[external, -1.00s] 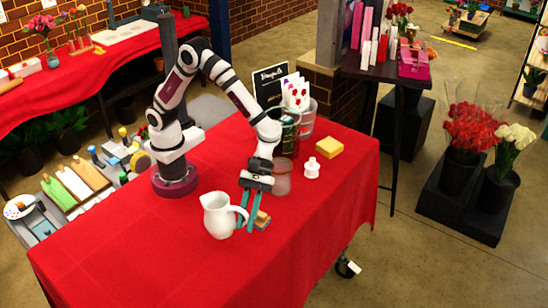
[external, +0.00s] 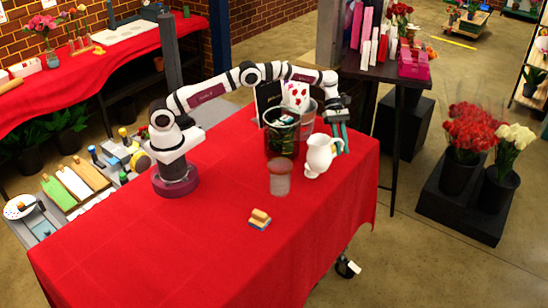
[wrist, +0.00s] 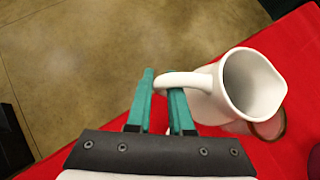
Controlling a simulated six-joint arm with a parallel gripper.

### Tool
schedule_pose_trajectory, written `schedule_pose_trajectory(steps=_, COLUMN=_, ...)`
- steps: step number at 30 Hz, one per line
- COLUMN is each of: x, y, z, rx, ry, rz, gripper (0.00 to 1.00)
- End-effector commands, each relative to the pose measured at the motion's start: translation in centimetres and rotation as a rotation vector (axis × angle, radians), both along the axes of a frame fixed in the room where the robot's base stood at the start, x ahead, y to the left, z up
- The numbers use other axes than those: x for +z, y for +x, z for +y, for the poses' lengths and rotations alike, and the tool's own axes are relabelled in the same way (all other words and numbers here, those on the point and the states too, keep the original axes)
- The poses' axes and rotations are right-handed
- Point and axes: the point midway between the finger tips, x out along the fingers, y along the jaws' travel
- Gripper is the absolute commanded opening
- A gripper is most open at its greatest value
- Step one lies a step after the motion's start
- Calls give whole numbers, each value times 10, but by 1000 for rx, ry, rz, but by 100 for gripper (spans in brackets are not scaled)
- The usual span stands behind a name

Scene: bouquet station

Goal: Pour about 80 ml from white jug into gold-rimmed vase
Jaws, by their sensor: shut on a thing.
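The white jug (external: 320,157) is up at the right of the red table, looking about upright, with its handle to the right and its spout to the left. My gripper (external: 342,140) is shut on its handle; the wrist view shows both teal fingers (wrist: 163,98) around the handle (wrist: 185,81) and the jug's open mouth (wrist: 252,83). No stream shows. A clear glass vessel with a gold-brown rim (external: 280,177), apparently the vase, stands left of the jug and apart from it in the external view. Its rim (wrist: 272,129) shows partly below the jug in the wrist view.
The front left of the red table (external: 150,250) is clear.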

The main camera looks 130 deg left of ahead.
Motion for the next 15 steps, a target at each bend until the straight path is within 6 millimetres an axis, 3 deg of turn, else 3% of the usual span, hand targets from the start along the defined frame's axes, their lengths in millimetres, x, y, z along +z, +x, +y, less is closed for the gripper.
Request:
schedule_pose_trajectory(steps=6, x=-5, y=-21, z=33, rx=56, ry=-3, rz=0, gripper=0)
schedule_pose_trajectory(steps=15, x=-6, y=-24, z=36, rx=62, ry=-11, rz=4, gripper=0)
